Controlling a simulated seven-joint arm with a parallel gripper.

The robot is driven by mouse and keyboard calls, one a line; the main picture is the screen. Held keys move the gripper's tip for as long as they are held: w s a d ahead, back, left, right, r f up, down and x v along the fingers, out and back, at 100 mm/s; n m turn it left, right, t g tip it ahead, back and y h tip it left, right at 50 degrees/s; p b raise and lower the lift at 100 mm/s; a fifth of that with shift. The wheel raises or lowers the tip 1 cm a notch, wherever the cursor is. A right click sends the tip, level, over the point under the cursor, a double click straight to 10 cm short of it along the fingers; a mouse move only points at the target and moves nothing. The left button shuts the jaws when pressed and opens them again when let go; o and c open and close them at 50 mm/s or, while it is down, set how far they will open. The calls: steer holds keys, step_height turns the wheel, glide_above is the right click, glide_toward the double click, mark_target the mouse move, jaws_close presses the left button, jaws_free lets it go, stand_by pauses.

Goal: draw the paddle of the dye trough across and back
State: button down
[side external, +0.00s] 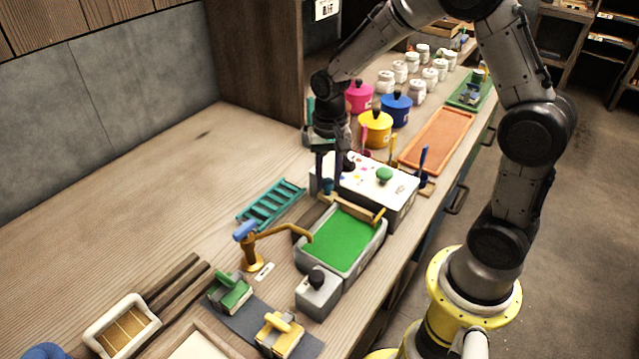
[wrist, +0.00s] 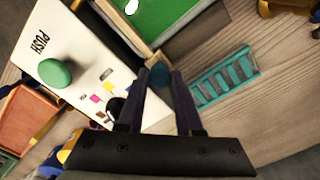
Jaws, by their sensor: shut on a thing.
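The dye trough (side external: 382,240) is a grey-rimmed tray filled with green, and it also shows at the top of the wrist view (wrist: 206,22). The paddle (side external: 352,207) is a wooden bar lying across the trough's far end, beside the white-topped box. Its blue knob (wrist: 160,75) is at the bar's left end in the side view. My gripper (side external: 327,181) points down at that end and is shut on the knob; the fingers (wrist: 162,78) stand on both sides of it.
A white-topped box with a green button (side external: 384,175) stands right behind the trough. A teal rack (side external: 271,204) lies to the left. A brass tap (side external: 254,255) reaches over the trough's left rim.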

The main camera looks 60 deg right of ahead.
steer(key=shift+d, duration=0.35)
steer(key=c, duration=0.8)
jaws_free()
steer(key=shift+c, duration=0.2)
steer(key=shift+o, duration=1.3)
steer(key=shift+a, duration=0.1)
step_height(320, 180, up, 14)
